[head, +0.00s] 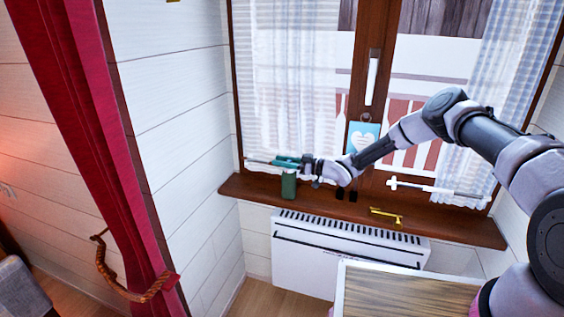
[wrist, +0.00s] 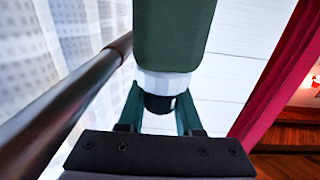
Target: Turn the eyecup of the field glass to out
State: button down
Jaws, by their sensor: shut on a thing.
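The field glass (head: 289,186) is a dark green body standing upright on the window sill, small in the head view. In the wrist view its green body (wrist: 173,35) fills the top centre, with a white ring (wrist: 168,84) below it. The black eyecup (wrist: 159,104) shows at the end of that ring, between the teal fingers. My gripper (head: 287,161) reaches in from the right at the top of the field glass. In the wrist view my gripper (wrist: 160,112) is shut on the eyecup. Its setting cannot be read.
A curtain rod (wrist: 70,105) passes close beside my gripper. The wooden sill (head: 320,203) also holds small black items (head: 341,195) and a gold key-like object (head: 386,215). A blue heart card (head: 363,138) hangs behind my arm. A white heater (head: 345,255) stands below.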

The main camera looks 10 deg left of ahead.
dwell(0.4)
jog(key=c, duration=0.6)
grip_release()
jog(key=shift+o, duration=0.2)
jog(key=shift+t, duration=0.4)
